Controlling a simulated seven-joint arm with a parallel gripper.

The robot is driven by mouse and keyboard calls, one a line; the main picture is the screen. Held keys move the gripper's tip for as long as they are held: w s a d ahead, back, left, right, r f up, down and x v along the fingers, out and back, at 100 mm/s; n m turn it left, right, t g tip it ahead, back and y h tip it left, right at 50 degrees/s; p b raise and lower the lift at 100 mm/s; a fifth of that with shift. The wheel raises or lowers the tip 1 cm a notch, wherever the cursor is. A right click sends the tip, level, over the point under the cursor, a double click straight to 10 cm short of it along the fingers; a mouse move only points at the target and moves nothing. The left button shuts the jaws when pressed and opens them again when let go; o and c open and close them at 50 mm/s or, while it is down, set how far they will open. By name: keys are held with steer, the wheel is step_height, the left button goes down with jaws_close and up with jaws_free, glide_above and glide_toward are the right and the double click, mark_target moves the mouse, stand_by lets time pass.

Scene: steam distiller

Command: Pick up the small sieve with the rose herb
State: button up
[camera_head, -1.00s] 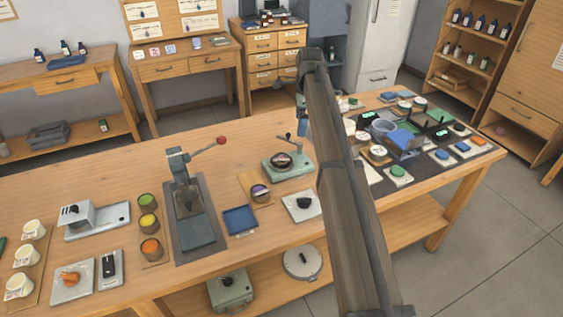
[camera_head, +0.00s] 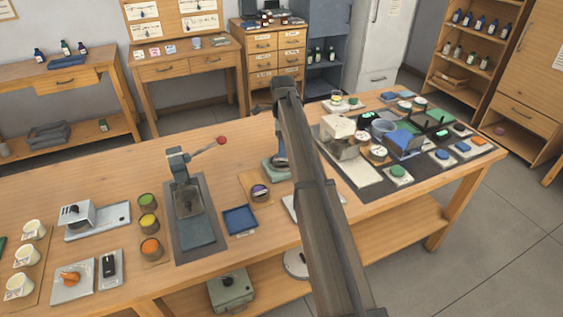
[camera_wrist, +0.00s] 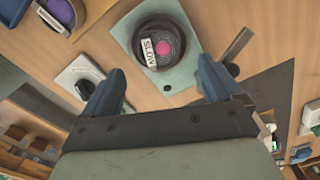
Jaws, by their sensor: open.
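In the wrist view, a dark round dish with a pink centre (camera_wrist: 162,48) and a "SLOW" label sits on a grey-green base (camera_wrist: 185,72). It may be the small sieve with the rose herb; I cannot tell for sure. In the head view, that base (camera_head: 270,171) is mostly hidden behind my arm. My gripper (camera_wrist: 160,86) is open and empty, with its blue fingers apart, one towards each side of the dish and short of it in the picture. In the head view a blue part of my gripper (camera_head: 281,150) shows over the base.
A round container with purple contents (camera_head: 259,191) stands on a wooden board left of the base. A white plate with a black knob (camera_wrist: 80,78) is close by. A blue tray (camera_head: 239,220) and a lever press (camera_head: 187,200) are further left. A metal bar (camera_wrist: 237,46) lies right of the dish.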

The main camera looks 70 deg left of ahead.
mark_target(281, 160)
steer(key=shift+s+f, duration=0.2)
steer(key=shift+f, duration=2.55)
steer(key=shift+c, duration=0.2)
steer(key=shift+r, duration=0.1)
steer(key=c, duration=1.2)
